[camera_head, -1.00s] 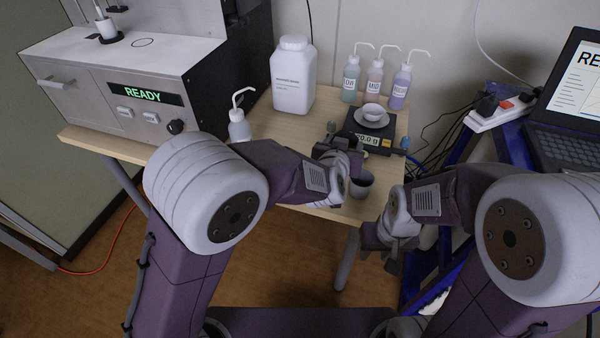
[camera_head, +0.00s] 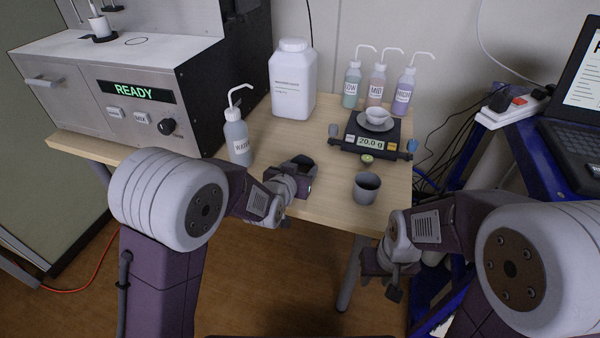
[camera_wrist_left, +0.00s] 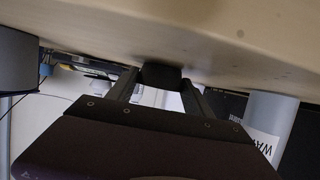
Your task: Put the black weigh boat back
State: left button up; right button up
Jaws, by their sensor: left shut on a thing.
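The black weigh boat (camera_head: 303,160) is a small dark piece at the tips of my left gripper (camera_head: 296,169). In the left wrist view the dark boat (camera_wrist_left: 162,75) sits between the two fingertips, at or very near the tabletop; I cannot tell whether it touches. My left gripper is shut on it, near the table's front edge, right of the water bottle (camera_head: 237,138). My right gripper (camera_head: 394,283) hangs low in front of the table's right corner, apart from everything on the table; its jaw state is unclear.
A grey cup (camera_head: 367,188) stands right of my left gripper. Behind it is the balance (camera_head: 350,141), reading 20.0 g, with a white bowl (camera_head: 378,116) on it. A white jug (camera_head: 293,80) and several wash bottles stand behind. The analyser (camera_head: 140,85) is at left.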

pick_arm(q)
jog(key=shift+r, duration=0.15)
jog(key=o, duration=1.1)
jog(key=shift+f, duration=0.2)
jog(key=shift+c, duration=0.2)
